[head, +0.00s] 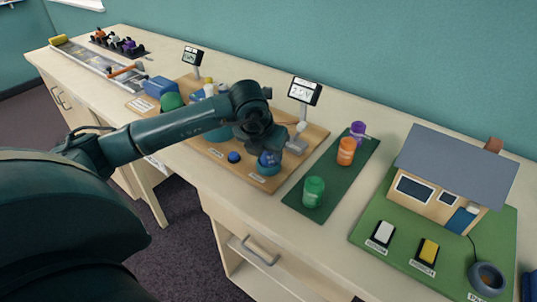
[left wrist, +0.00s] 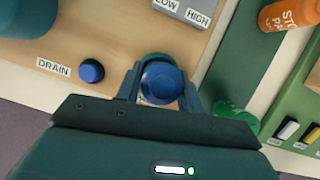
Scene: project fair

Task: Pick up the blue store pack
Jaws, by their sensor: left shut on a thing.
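The blue store pack (left wrist: 162,82) is between the two fingers of my left gripper (left wrist: 160,97), and its round blue top faces the left wrist camera. In the head view the blue pack (head: 268,157) shows only partly below my left gripper (head: 262,146), near the right end of the wooden board (head: 300,159). The gripper is shut on it. A teal round thing (left wrist: 155,57) shows at the pack's edge in the wrist view; I cannot tell whether the pack touches it. My right gripper is in neither view.
Green (head: 313,191), orange (head: 346,151) and purple (head: 357,132) packs stand on a dark green mat (head: 325,178). A small display (head: 305,92) stands behind the gripper. A blue knob (head: 234,157) is left of it. A model house (head: 445,190) stands at right.

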